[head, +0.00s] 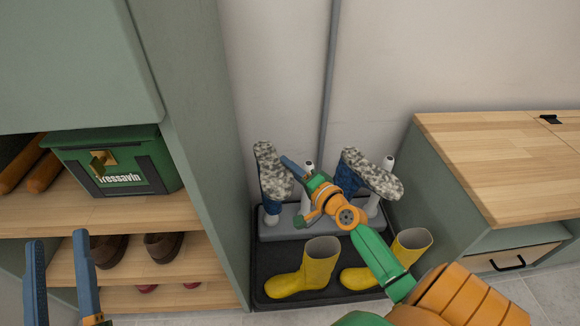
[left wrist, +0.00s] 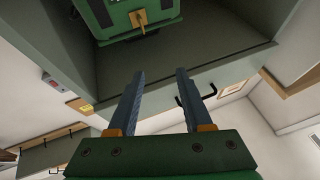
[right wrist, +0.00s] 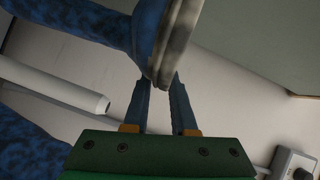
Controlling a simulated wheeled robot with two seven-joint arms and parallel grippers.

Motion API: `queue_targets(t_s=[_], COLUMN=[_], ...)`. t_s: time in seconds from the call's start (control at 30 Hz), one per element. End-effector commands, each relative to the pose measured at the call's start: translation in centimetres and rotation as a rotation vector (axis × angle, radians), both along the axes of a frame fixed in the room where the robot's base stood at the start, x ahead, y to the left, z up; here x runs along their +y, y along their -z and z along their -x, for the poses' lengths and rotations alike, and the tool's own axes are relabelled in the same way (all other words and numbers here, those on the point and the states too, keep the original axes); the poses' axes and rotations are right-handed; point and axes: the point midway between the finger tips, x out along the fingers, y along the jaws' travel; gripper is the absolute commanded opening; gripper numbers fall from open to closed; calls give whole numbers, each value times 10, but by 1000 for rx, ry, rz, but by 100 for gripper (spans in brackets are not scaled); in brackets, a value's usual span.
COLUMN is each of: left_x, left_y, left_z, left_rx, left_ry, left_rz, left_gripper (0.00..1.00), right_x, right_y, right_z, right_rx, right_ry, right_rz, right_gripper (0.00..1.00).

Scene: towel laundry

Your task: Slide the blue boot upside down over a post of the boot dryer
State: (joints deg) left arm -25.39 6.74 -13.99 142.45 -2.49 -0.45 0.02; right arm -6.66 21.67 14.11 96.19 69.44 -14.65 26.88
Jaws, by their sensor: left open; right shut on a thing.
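One blue boot (head: 272,203) is upside down at the left end of the boot dryer (head: 290,222), its speckled grey sole (head: 265,156) up. A white post foot shows below its shaft, so it appears to be over the left post. My right gripper (head: 288,163) is shut on this boot's sole edge; the sole rim (right wrist: 180,35) shows between the fingers in the right wrist view. A second blue boot (head: 351,188) is upside down further right, partly behind my right arm. Two white posts (head: 308,166) (head: 389,162) stand bare. My left gripper (head: 58,238) is open and empty.
Yellow boots (head: 313,270) (head: 412,245) stand on a black tray (head: 270,255) before the dryer. Shelves with a green box (head: 115,165) and shoes (head: 163,246) are left. A wood-topped cabinet (head: 500,150) is right. A grey pipe (head: 332,80) runs down the wall.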

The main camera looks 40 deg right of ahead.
Motion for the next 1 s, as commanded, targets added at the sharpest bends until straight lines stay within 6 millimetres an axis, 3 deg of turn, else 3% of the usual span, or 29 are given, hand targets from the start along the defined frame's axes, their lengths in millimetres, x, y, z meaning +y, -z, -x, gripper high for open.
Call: queue_targets(t_s=[0.4, 0.87, 0.9, 1.0], left_x=[0, 0, 0, 0], left_y=[-36, -45, -45, -45], left_z=[25, 33, 33, 32], left_rx=[-228, -284, -284, -283], left_ry=[21, 26, 26, 26], left_rz=[54, 68, 68, 67], left_gripper=[50, 50, 50, 50], right_x=[0, 0, 0, 0], right_y=[7, 7, 7, 8], right_z=[0, 0, 0, 0], right_rx=[-2, -2, -2, -2], right_ry=[0, 0, 0, 0], right_rz=[1, 1, 1, 1], right_gripper=[0, 0, 30, 57])
